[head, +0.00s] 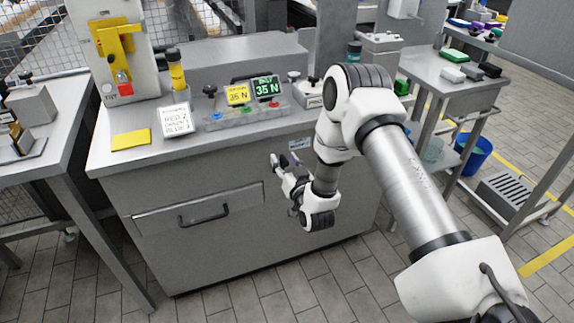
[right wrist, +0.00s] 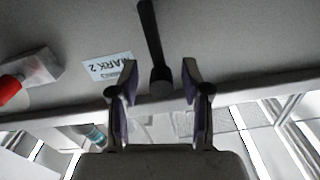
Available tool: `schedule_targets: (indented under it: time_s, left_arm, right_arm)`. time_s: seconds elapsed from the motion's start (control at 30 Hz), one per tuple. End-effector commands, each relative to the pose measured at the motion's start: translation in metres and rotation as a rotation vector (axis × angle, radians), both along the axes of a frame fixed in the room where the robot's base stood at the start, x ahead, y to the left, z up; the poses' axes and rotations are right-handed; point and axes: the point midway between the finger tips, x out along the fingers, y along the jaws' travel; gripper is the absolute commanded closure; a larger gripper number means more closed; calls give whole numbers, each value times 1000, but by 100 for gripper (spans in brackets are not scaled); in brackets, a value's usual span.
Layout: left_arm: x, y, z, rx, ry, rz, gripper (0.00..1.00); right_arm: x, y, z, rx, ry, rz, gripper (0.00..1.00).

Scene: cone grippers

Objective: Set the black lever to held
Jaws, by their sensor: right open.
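The black lever (right wrist: 150,35) shows in the right wrist view as a dark bar on a grey surface. It runs from the top edge down to a rounded end that lies between my right gripper's fingers in the picture. I cannot tell whether they touch it. A white label reading "MARK 2" (right wrist: 107,66), upside down, is beside it. In the head view, my right gripper (head: 285,163) is open by the front of the grey cabinet, just below its top edge. The lever is not clearly visible there, with my arm and gripper in front. My left gripper is not in view.
A red-ended grey part (right wrist: 38,67) is left of the label in the right wrist view. A drawer handle (head: 204,217) protrudes lower left.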

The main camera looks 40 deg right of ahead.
Motion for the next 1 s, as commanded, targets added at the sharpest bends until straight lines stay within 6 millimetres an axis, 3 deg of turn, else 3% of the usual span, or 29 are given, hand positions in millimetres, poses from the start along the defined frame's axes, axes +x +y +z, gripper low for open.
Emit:
schedule_targets:
  time_s: [0.17, 0.4, 0.53, 0.7, 1.0]
  left_arm:
    - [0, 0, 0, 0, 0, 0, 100]
    - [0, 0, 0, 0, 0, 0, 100]
    - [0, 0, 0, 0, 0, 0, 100]
    - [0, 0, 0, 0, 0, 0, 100]
    - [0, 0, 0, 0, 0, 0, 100]
  right_arm:
    - [-23, 5, -1, 1, 5, 1, 52]
    - [-83, 19, -2, 2, 6, -1, 52]
    - [-106, 25, -1, 2, 4, -1, 52]
    - [-116, 27, 0, 1, 1, -1, 52]
    - [-116, 27, 0, 1, 1, -1, 52]
